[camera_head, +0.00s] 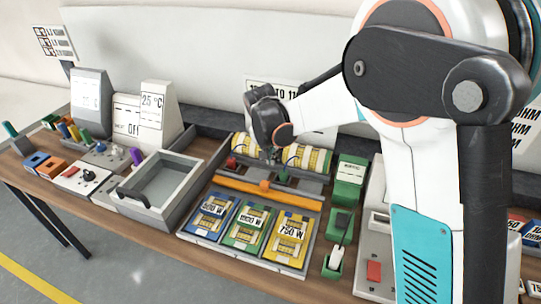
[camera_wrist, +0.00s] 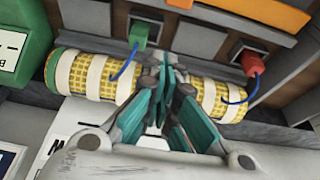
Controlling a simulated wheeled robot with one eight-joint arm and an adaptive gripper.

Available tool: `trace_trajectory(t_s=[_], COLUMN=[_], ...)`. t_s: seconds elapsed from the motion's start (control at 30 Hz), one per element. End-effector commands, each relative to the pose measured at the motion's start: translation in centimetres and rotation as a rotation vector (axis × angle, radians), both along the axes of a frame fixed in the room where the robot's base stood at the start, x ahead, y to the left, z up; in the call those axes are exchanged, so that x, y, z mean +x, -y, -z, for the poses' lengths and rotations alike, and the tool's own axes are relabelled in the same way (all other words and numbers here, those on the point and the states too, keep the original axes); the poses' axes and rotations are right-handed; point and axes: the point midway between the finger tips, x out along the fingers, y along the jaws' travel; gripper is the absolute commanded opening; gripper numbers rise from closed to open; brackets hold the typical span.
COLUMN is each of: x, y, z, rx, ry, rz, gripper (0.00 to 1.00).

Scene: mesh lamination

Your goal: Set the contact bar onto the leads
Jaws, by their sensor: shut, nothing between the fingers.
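An orange bar (camera_head: 265,188) with a raised middle grip, which looks like the contact bar, lies across the front of the grey fixture. Part of it shows at the top of the wrist view (camera_wrist: 270,12). A green lead block (camera_wrist: 140,34) and a red lead block (camera_wrist: 252,64) sit on the fixture, each with a blue wire running to the yellow mesh roll (camera_wrist: 68,75). My gripper (camera_wrist: 168,72) is shut and empty, over the middle of the roll and between the two leads. In the head view my gripper (camera_head: 270,152) is behind the orange bar, apart from it.
Blue, green and yellow panels marked with wattages (camera_head: 247,228) lie in front of the orange bar. A grey open bin (camera_head: 172,183) stands to the left. Green boxes (camera_head: 350,170) stand to the right. My arm hides part of the bench's right side.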

Motion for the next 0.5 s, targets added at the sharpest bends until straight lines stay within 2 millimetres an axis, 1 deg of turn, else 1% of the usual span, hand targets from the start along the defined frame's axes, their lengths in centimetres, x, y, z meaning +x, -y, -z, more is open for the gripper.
trace_trajectory(t_s=[0.03, 0.33, 0.4, 0.5], x=[0.4, 2.0, 0.6, -0.5], y=[0.1, 0.7, 0.2, -0.2], z=[1.3, 6.1, 5.8, 5.7], rx=[0.0, 0.0, 0.0, 0.0], ry=[0.0, 0.0, 0.0, 0.0], rz=[0.001, 0.0, -0.002, -0.002], gripper=[0.0, 0.0, 0.0, 0.0])
